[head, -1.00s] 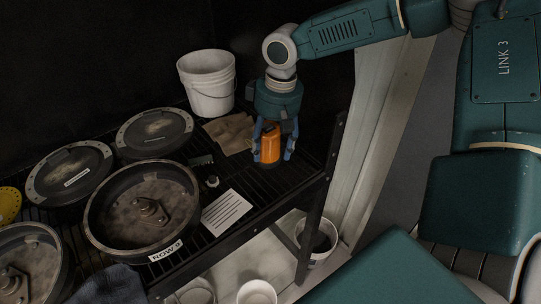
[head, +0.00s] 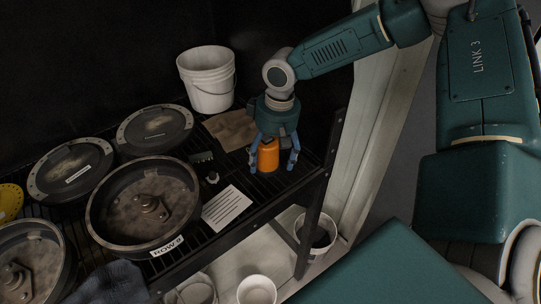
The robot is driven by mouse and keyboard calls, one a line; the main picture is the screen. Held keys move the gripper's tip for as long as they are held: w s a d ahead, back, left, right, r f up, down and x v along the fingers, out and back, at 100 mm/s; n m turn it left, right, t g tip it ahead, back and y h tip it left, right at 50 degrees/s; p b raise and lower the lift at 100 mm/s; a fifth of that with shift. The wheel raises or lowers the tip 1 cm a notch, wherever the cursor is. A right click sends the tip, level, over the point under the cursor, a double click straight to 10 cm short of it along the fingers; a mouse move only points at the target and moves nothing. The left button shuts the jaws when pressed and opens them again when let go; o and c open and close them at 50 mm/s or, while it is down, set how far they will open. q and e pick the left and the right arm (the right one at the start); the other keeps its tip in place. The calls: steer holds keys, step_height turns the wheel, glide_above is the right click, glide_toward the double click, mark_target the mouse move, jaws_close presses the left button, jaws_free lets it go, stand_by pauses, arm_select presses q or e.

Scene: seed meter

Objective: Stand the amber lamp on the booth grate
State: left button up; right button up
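The amber lamp (head: 267,157), a small orange cylinder, stands upright on the slatted booth grate (head: 311,172), near its right end. My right gripper (head: 273,162) points down over it, with one blue finger on each side. A gap shows between the lamp and the right finger; the left finger is close beside the lamp, and whether it touches cannot be told. The gripper looks open around the lamp. My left gripper is not in view.
White buckets (head: 257,291) stand below the grate's front edge.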

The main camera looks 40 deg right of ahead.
steer(key=shift+w, duration=0.1)
steer(key=shift+r, duration=0.3)
steer(key=r, duration=0.4)
steer(key=r+b, duration=0.1)
steer(key=r, duration=0.2)
steer(key=s+r, duration=0.1)
steer(key=r, duration=0.3)
steer(key=shift+s+d+r+b, duration=0.1)
steer(key=shift+d+r+b, duration=0.25)
steer(key=shift+f, duration=0.1)
